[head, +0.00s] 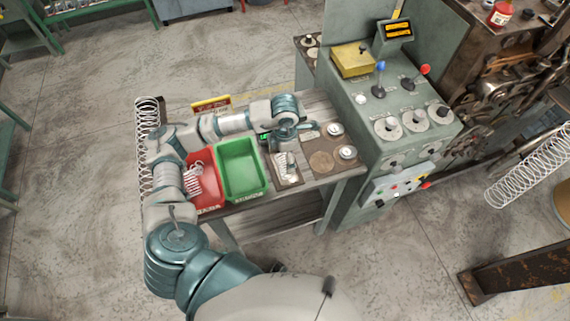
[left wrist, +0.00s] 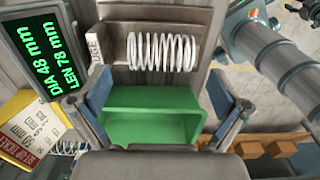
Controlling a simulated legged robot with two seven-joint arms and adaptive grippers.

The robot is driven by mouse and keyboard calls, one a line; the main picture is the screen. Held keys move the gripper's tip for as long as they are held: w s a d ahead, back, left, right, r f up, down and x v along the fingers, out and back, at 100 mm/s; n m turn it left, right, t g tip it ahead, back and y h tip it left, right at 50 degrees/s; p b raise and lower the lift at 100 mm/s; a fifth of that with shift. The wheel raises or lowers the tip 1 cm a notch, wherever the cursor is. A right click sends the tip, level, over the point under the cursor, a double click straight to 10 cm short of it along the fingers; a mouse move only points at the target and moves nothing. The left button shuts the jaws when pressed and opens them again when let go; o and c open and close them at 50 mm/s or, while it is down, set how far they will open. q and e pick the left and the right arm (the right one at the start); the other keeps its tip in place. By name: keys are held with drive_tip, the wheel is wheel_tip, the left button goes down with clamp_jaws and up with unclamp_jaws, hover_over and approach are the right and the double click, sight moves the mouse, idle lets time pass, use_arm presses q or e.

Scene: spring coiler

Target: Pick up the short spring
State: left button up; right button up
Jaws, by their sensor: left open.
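A short white spring (head: 286,165) lies in a small gauge tray (head: 291,180) on the bench, right of the green bin. In the left wrist view the spring (left wrist: 162,52) lies across the gauge, in the upper middle. My left gripper (head: 290,141) is over the bench close to the spring. In its wrist view the two fingers of the gripper (left wrist: 157,106) are spread wide with nothing held between them. The spring appears beyond the fingertips, apart from them. My right gripper is not in view.
A green bin (head: 229,148) looks empty; a red bin (head: 211,199) beside it holds white springs, partly hidden by my arm. A display (left wrist: 38,48) reads DIA 48 mm, LEN 78 mm. Round dishes (head: 347,152) and the green machine (head: 345,105) stand to the right.

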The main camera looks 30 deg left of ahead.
sight(284, 162)
use_arm(q)
drive_tip(key=shift+s+f, duration=0.1)
drive_tip(key=shift+f, duration=0.25)
wheel_tip(284, 162, down, 4)
drive_tip(key=shift+a+r+p, duration=0.1)
drive_tip(key=shift+r+p, duration=0.05)
drive_tip(key=shift+p, duration=0.25)
drive_tip(key=shift+f, duration=0.5)
drive_tip(key=c, duration=1.2)
drive_tip(key=shift+o, duration=0.2)
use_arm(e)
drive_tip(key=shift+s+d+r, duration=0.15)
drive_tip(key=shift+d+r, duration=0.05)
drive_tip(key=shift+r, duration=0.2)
use_arm(q)
drive_tip(key=shift+r, duration=0.15)
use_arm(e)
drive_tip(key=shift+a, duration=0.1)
